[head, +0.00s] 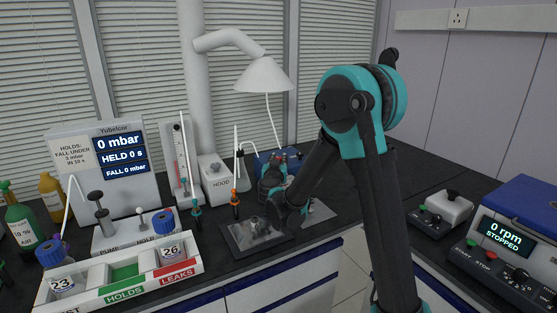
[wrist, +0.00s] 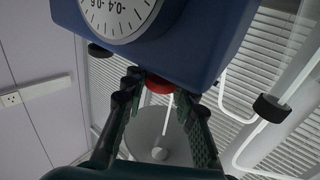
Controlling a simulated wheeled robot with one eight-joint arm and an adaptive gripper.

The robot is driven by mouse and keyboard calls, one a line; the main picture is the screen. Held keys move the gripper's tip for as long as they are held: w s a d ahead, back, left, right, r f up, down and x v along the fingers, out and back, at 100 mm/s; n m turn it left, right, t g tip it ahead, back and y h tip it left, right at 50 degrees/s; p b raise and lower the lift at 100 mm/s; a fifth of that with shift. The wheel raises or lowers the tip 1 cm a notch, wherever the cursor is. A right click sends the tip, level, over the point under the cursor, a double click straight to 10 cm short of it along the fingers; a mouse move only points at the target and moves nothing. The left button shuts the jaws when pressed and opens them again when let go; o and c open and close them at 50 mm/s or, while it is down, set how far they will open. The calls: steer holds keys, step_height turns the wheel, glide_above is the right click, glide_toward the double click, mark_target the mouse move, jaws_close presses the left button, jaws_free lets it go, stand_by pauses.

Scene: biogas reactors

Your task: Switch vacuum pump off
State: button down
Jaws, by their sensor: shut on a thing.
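The vacuum pump is a blue box (head: 264,157) at the back of the bench in the head view, partly hidden behind my gripper (head: 282,168). In the wrist view the blue pump body (wrist: 210,42) fills the top, with a round white gauge (wrist: 118,14) on its face. A red knob (wrist: 158,84) on the pump sits between my fingertips (wrist: 160,92). My gripper is shut on this red knob. The fingers cover its sides, so its switch position cannot be told.
A flask (head: 240,165), a hood control box (head: 214,176) and a white lamp-shaped hood (head: 263,76) are close by. A sorting tray (head: 180,275) with blue-capped bottles stands front left. The stirrer unit (head: 505,240) at right reads stopped.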

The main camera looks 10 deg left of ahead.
steer(key=shift+m+h, duration=1.1)
steer(key=shift+h, duration=0.6)
steer(key=c, duration=1.2)
jaws_free()
steer(key=s, duration=0.2)
steer(key=s+a, duration=0.1)
steer(key=s, duration=0.4)
steer(key=shift+s+a, duration=0.15)
steer(key=shift+a, duration=0.1)
